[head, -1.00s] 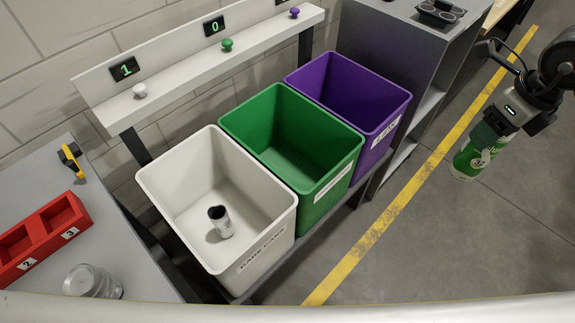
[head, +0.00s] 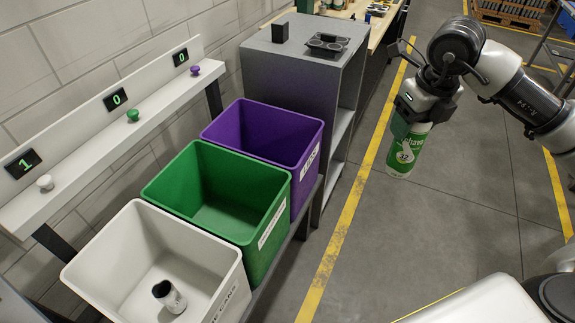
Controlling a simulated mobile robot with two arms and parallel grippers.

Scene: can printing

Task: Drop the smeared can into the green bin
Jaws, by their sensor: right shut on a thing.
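My right gripper (head: 412,115) is shut on a green and white can (head: 404,158), which hangs roughly upright below it over the open floor. I cannot tell from here whether its print is smeared. The can is to the right of the bins and apart from them. The green bin (head: 164,190) stands between the white and purple bins, and the part of its inside that shows is empty. My left gripper is not in view.
The white bin (head: 88,262) holds a dark-topped can (head: 170,297). The purple bin (head: 230,118) looks empty. A grey cabinet (head: 277,78) stands behind the bins. A rail (head: 90,145) carries counters reading 1, 0 and 0.

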